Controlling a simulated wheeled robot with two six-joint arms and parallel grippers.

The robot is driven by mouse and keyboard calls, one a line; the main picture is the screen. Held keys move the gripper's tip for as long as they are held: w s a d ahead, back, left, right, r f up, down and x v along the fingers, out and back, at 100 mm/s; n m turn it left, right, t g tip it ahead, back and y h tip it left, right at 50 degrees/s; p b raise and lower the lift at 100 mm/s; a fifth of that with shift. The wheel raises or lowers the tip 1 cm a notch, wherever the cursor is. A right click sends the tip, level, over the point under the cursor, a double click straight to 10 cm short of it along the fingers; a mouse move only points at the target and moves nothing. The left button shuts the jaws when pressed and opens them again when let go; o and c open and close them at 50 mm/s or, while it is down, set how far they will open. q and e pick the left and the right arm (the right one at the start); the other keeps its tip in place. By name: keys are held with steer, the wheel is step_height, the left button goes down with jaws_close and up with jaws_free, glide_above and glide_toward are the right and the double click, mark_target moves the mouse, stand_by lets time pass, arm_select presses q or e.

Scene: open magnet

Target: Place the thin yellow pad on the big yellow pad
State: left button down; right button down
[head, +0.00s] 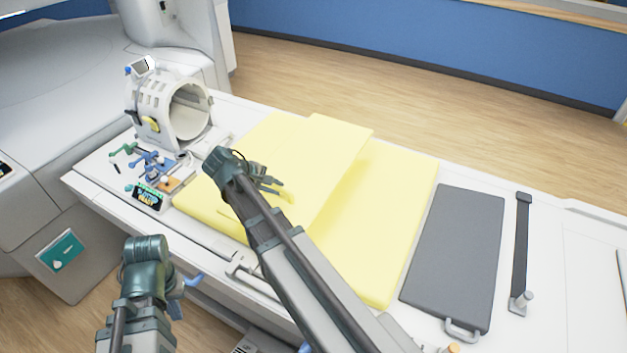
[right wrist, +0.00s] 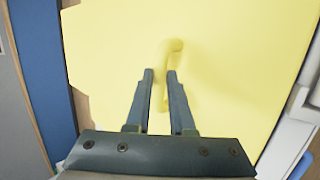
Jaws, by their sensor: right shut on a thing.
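The thin yellow pad (head: 325,150) is over the left and middle part of the big yellow pad (head: 380,230), turned at an angle to it. Its right edge looks a little raised, with shading beneath it. My right gripper (head: 277,186) is shut on the thin pad; in the right wrist view a yellow handle-like strip (right wrist: 172,55) of the thin pad (right wrist: 230,60) lies between my fingers (right wrist: 161,78). The thin pad hides part of the big pad. My left gripper (head: 187,292) is low at the front left, off the table, touching no pad; its opening is unclear.
A grey board (head: 455,255) and a dark strap (head: 521,245) lie right of the pads.

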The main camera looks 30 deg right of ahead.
steer(key=shift+f+b, duration=5.1)
steer(key=shift+r, duration=0.1)
steer(key=c, duration=0.8)
jaws_free()
steer(key=p+v, duration=0.8)
steer(key=v, duration=0.2)
steer(key=shift+r, duration=0.25)
steer(key=shift+p+v, duration=0.8)
steer(key=shift+v, duration=0.05)
steer(key=s+a+f+y, duration=0.1)
steer(key=s+a+y, duration=0.1)
steer(key=s+a, duration=0.3)
steer(key=s+a+f+y, duration=0.2)
steer(key=s+a, duration=0.4)
steer(key=s+a+f+g+y, duration=0.1)
steer(key=s+a+f+y, duration=0.1)
steer(key=s+a, duration=0.3)
steer(key=shift+s+a+f+m+y, duration=0.1)
steer(key=shift+s+a+m+y, duration=0.25)
steer(key=shift+a, duration=0.25)
